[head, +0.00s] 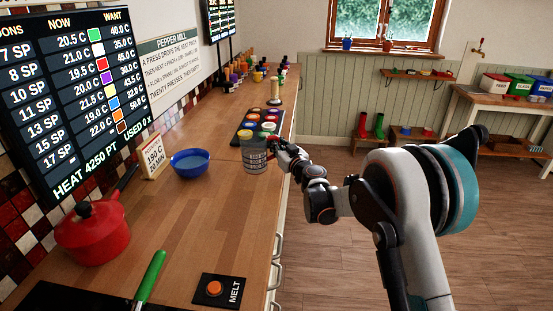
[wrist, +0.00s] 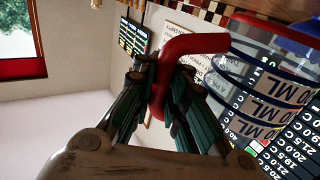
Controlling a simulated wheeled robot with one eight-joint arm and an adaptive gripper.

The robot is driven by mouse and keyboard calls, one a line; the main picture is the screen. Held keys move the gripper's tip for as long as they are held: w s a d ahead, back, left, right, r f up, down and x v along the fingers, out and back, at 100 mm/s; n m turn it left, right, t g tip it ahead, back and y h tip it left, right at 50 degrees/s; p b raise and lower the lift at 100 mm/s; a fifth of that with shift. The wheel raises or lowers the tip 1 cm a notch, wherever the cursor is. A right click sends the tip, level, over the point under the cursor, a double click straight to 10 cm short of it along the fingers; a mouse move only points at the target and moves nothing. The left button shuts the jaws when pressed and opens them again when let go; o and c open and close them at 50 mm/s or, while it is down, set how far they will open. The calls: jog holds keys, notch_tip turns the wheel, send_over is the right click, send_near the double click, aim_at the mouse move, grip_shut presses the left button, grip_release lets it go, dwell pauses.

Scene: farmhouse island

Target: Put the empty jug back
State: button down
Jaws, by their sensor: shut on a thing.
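The jug (head: 256,162) is clear with dark measuring bands. It stands roughly upright by the counter's front edge, just in front of a tray of coloured pots. My gripper (head: 279,149) is on its right side, shut on its red handle. In the wrist view the fingers (wrist: 168,85) close around the red handle (wrist: 195,43), and the jug's clear banded wall (wrist: 262,85) fills the right side. I see no clear contents in it. I cannot tell whether its base touches the counter.
The dark tray (head: 238,139) holds several coloured pots. A blue bowl (head: 189,162), a red saucepan (head: 92,232), a green handle (head: 150,272) and a MELT button (head: 215,289) are on the wooden counter (head: 180,215). Bottles and a pale mill (head: 274,92) stand farther back. The counter's middle is clear.

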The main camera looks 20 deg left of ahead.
notch_tip(320, 180, down, 4)
jog(key=shift+f+b, duration=0.15)
jog(key=shift+b, duration=0.65)
jog(key=c, duration=1.6)
grip_release()
jog(key=p+v, duration=0.4)
jog(key=v, duration=1)
jog(key=shift+s+a+f, duration=0.1)
jog(key=shift+a, duration=0.05)
jog(key=o, duration=1.5)
